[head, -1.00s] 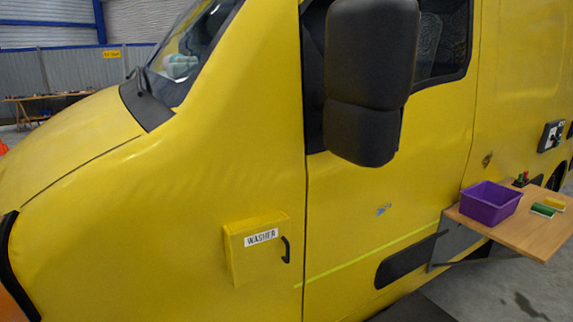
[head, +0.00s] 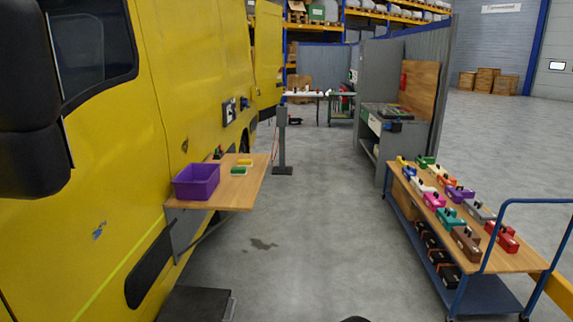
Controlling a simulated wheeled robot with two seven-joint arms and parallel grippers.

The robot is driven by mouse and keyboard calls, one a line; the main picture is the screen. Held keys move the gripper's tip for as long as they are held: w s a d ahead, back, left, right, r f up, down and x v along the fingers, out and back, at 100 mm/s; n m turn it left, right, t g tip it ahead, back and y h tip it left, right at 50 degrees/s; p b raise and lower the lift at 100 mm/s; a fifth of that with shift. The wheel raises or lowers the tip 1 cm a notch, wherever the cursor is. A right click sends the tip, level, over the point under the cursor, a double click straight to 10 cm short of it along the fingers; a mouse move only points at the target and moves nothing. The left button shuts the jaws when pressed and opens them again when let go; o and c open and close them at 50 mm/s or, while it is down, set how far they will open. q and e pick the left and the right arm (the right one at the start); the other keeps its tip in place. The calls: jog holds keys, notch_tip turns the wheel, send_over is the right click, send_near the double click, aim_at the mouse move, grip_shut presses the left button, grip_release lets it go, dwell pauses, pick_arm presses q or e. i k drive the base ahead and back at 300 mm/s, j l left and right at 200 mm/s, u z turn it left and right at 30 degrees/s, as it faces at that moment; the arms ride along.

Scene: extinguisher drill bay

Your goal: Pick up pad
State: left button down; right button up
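Two small flat blocks that look like pads lie on a wooden fold-out shelf (head: 235,197) on the side of the yellow van. The green pad (head: 238,171) has a pale lower edge. The yellow pad (head: 245,162) lies just behind it. I cannot tell from the picture which one the task means. A purple bin (head: 197,182) stands left of the pads on the shelf, and its inside is mostly hidden. Neither of my grippers is in view.
The yellow van (head: 170,75) fills the left. A dark step (head: 197,304) sticks out low beside it. A blue trolley (head: 490,290) with several coloured boxes stands at the right. A grey post (head: 282,140) stands behind the shelf. The floor between is clear.

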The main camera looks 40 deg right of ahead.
aim_at(248, 163)
jog(key=z, duration=1.2)
